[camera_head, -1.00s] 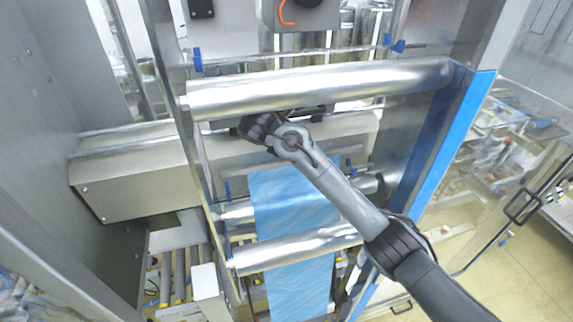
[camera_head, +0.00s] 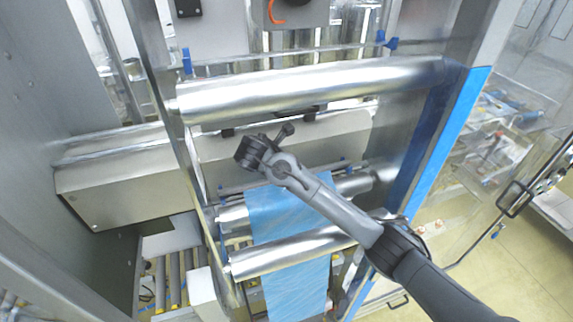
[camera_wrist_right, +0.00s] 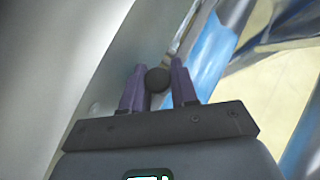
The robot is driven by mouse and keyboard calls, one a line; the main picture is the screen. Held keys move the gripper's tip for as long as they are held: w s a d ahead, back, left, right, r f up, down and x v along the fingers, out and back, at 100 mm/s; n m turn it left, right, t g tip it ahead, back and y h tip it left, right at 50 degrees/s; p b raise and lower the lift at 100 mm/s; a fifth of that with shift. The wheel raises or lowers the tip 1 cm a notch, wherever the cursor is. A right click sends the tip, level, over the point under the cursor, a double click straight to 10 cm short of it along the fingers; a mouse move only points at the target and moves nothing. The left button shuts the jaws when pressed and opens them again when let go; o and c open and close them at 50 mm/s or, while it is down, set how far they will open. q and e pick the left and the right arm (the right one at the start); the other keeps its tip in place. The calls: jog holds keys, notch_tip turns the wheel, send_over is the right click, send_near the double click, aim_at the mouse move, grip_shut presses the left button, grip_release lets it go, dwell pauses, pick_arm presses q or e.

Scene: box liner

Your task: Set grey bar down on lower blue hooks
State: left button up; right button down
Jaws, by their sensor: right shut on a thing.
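My right gripper (camera_head: 250,152) reaches in from the lower right and hangs in front of the beige housing, above the blue film (camera_head: 285,215). It is shut on a dark round-ended piece (camera_wrist_right: 157,79), seen between its purple fingers in the right wrist view. A short dark rod (camera_head: 286,131) shows beside the gripper; I cannot tell whether it is the held piece. A thin grey bar (camera_head: 300,52) spans the upper blue hooks (camera_head: 187,61). Lower blue hooks (camera_head: 221,191) sit near the film, with a thin grey line between them. My left gripper is out of view.
A large silver roller (camera_head: 310,86) crosses above my right gripper. Another roller (camera_head: 275,256) lies below, with the film passing it. The beige housing (camera_head: 125,180) is behind. A blue-edged metal frame post (camera_head: 440,145) stands at the right.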

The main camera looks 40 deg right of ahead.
jog(key=shift+f, duration=0.15)
jog(key=c, duration=1.1)
grip_release()
jog(key=shift+c, duration=0.2)
